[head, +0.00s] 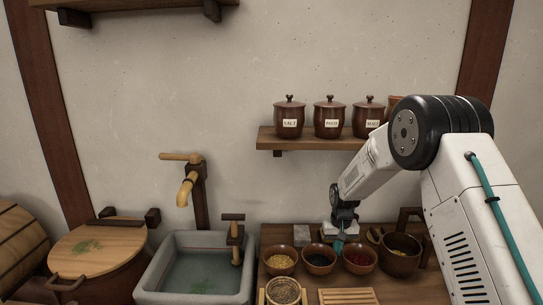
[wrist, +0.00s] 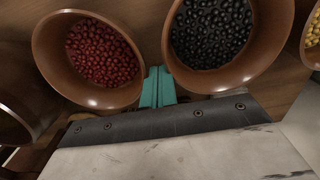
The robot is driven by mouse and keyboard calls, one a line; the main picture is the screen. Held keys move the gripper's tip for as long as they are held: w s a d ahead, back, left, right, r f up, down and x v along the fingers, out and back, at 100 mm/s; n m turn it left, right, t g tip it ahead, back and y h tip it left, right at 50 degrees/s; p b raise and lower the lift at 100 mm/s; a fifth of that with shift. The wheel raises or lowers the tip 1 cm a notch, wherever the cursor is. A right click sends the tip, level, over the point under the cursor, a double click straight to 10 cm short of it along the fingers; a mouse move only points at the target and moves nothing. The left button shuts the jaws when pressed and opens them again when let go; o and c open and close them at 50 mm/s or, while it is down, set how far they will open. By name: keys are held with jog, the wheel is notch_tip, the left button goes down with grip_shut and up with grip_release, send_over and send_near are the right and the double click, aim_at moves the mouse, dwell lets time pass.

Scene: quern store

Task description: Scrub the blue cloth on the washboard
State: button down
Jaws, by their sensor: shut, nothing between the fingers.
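My gripper (head: 339,246) is over the wooden counter at the lower right of the head view. Its teal fingertips (wrist: 157,87) are shut with nothing between them. They are between the bowl of red beans (wrist: 101,56) and the bowl of black beans (wrist: 213,37); I cannot tell whether they touch either rim. A slatted wooden board (head: 347,297) lies at the bottom edge of the head view, partly cut off; I cannot tell whether it is the washboard. I see no blue cloth in either view.
A stone basin of water (head: 150,297) stands left of the counter, below a wooden tap (head: 187,188). A bowl of yellow grain (head: 278,262) and a brown pot (head: 399,258) stand on the crowded counter. Lidded jars (head: 289,118) line the wall shelf (head: 265,138) above.

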jog(key=shift+w+f, duration=0.15)
jog(key=shift+w, duration=2)
jog(key=shift+w+f, duration=0.1)
jog(key=shift+w, duration=0.05)
notch_tip(320, 180, up, 8)
